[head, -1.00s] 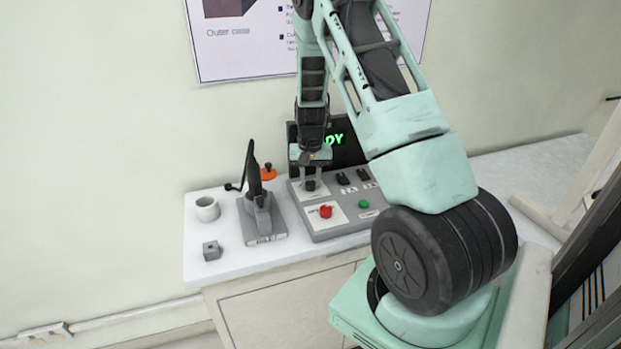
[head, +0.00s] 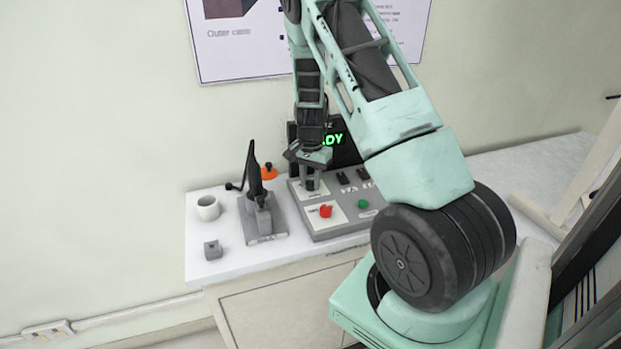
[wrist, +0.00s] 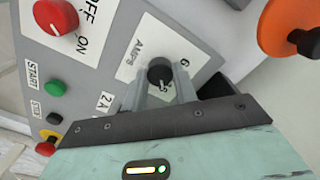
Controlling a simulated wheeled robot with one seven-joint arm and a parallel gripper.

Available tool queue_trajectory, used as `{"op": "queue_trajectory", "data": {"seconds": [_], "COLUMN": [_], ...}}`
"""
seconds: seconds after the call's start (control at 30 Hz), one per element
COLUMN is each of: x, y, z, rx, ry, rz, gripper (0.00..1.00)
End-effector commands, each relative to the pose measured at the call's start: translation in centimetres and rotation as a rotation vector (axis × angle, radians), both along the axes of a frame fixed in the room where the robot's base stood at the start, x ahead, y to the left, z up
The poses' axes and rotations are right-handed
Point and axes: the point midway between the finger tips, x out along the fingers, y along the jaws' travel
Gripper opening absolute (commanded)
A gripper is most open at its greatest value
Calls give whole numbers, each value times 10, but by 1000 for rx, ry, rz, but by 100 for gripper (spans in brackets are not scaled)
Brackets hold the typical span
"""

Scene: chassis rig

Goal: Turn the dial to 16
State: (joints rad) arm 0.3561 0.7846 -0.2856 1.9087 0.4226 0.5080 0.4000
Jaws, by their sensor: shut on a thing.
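The dial is a small black knob (wrist: 160,74) on a white plate marked AMPS, on the grey control panel (head: 331,231). My gripper (head: 309,184) reaches down onto it from above. In the wrist view the two grey fingers of my gripper (wrist: 164,92) are shut on the dial, one on each side. The fingers hide part of the plate, and I cannot tell the exact setting. The dial is mostly hidden in the head view.
The panel also bears a red knob (head: 325,211), a green button (head: 363,204) and black switches (head: 344,178). A black-handled device (head: 262,216), an orange knob (head: 268,171), a white cup (head: 208,208) and a grey block (head: 212,250) stand to the left. A lit green display (head: 334,139) stands behind.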

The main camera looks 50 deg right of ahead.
Motion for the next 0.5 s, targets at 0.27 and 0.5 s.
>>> {"op": "queue_trajectory", "data": {"seconds": [0.27,0.5], "x": [1,1], "y": [-2,-1], "z": [1,1], "rx": [-4,-2], "ry": [-3,-3], "rz": [-1,0], "gripper": [6,50]}}
